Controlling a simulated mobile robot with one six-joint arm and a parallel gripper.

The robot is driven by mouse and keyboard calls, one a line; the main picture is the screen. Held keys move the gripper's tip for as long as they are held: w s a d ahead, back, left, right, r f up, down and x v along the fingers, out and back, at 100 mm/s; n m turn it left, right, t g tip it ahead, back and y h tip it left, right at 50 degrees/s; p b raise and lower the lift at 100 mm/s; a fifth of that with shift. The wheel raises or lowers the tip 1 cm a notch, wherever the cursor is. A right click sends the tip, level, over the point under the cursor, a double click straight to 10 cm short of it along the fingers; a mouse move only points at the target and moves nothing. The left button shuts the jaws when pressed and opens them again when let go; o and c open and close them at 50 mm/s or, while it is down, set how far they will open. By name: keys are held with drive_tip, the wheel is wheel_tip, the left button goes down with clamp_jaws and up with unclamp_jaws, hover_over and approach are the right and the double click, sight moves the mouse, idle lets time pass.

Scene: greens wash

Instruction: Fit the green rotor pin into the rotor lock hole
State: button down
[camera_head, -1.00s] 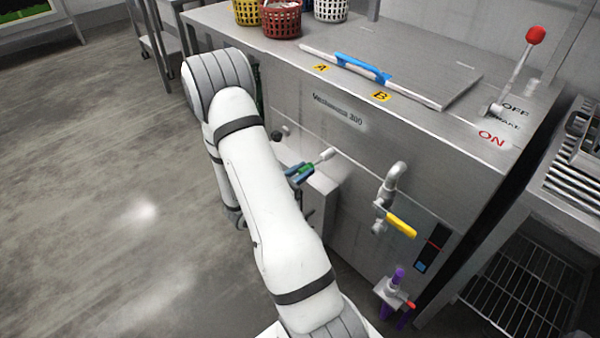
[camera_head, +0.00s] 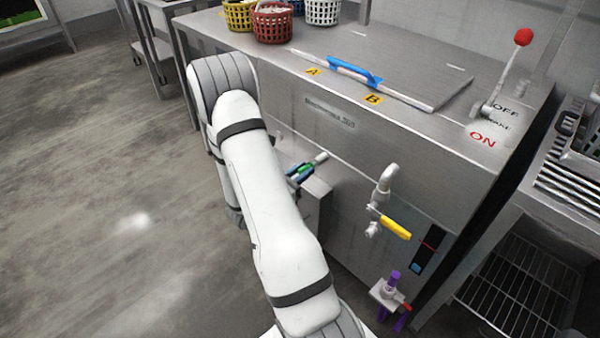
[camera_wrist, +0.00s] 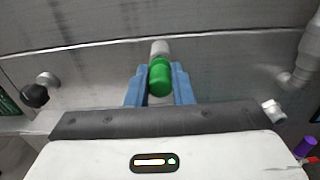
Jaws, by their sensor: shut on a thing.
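My gripper (camera_wrist: 160,88) is shut on the green rotor pin (camera_wrist: 160,78), with one blue finger on each side of its green body. The pin's pale grey end (camera_wrist: 159,48) points away from me toward the steel front of the washer. In the head view the pin (camera_head: 306,168) shows beside my white arm, its pale end pointing up and to the right, near the washer's front. I cannot tell whether the pin tip touches the panel. The rotor lock hole is not discernible in either view.
The washer's lid with a blue handle (camera_head: 354,71) is on top, with a red-knobbed lever (camera_head: 523,37) to its right. A pipe with a yellow valve handle (camera_head: 396,227) juts from the front. A black knob (camera_wrist: 35,95) is left in the wrist view. Baskets (camera_head: 272,22) stand behind.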

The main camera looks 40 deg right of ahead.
drive_tip(key=shift+d, duration=0.75)
drive_tip(key=c, duration=1.2)
unclamp_jaws()
drive_tip(key=shift+w, duration=0.1)
drive_tip(key=shift+s+a+p, duration=0.15)
drive_tip(key=shift+a+p, duration=0.2)
drive_tip(key=shift+a, duration=1.6)
drive_tip(key=shift+s+a+p, duration=0.15)
drive_tip(key=shift+a+p, duration=0.2)
drive_tip(key=shift+a, duration=1.6)
drive_tip(key=s+a+r+m+g+y+p, duration=0.35)
drive_tip(key=s+r+m+p, duration=0.2)
drive_tip(key=r, duration=0.55)
drive_tip(key=s+a+r+m+g+y+p, duration=0.2)
drive_tip(key=s+r+m+g+y+p, duration=0.25)
drive_tip(key=r, duration=0.55)
drive_tip(key=s+a+r+m+t+y+p, duration=0.1)
drive_tip(key=a+r+m+t+y+p, duration=0.2)
drive_tip(key=r, duration=0.4)
drive_tip(key=s+a+r+m+t+y+p, duration=0.1)
drive_tip(key=a+r+m+t+y+p, duration=0.2)
drive_tip(key=a+r+p, duration=0.3)
drive_tip(key=s+a+r+m+t+y+p, duration=0.1)
drive_tip(key=a+r+m+t+y+p, duration=0.1)
drive_tip(key=a+r, duration=0.6)
drive_tip(key=shift+s+r+m+t+y+p, duration=0.2)
drive_tip(key=shift+m+t+y+p, duration=0.2)
drive_tip(key=shift+t+y+p, duration=0.75)
